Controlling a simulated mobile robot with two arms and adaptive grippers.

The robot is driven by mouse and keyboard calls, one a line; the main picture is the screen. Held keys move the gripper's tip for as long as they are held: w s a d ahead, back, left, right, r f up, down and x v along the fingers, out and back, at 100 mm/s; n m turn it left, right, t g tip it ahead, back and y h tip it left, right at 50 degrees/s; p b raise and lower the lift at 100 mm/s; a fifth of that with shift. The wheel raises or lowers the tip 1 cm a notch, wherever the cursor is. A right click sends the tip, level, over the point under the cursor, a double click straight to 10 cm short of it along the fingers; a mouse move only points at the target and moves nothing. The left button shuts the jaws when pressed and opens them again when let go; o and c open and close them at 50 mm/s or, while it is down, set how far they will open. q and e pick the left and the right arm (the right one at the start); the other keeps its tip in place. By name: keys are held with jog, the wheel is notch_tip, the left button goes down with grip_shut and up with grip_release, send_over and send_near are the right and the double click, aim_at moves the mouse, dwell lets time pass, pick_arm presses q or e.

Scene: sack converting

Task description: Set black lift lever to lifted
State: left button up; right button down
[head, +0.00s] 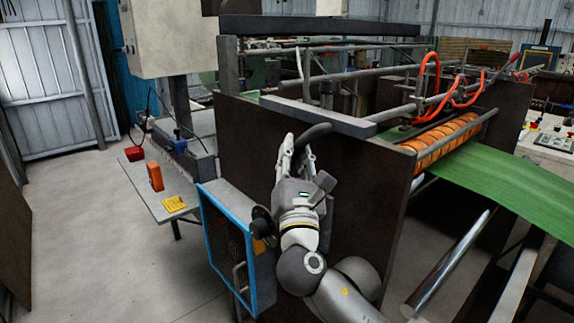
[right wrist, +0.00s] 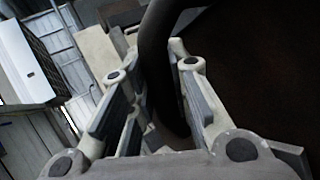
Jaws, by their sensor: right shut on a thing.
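The black lift lever (head: 318,130) is a dark curved bar at the side of the machine, below a grey rail. My right gripper (head: 294,155) is at the lever's left end, pointing up, with its fingers shut on it. In the right wrist view the lever (right wrist: 156,45) runs between the two fingers, which hide part of it. Its pivot cannot be made out. My left gripper is not in view.
The machine's dark side panel (head: 366,190) stands close beside my right arm. A blue-framed box (head: 212,237) is to the left of the gripper. Green sheet (head: 510,187) runs out to the right. Open floor (head: 80,240) lies at the left.

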jog(key=shift+s+d+f+m+t+h+b, duration=0.45)
jog(key=shift+s+f+m+b, duration=0.25)
jog(key=shift+b, duration=0.65)
jog(key=shift+r, duration=0.1)
jog(key=c, duration=1.3)
grip_release()
jog(key=shift+w, duration=0.1)
jog(key=v, duration=1.2)
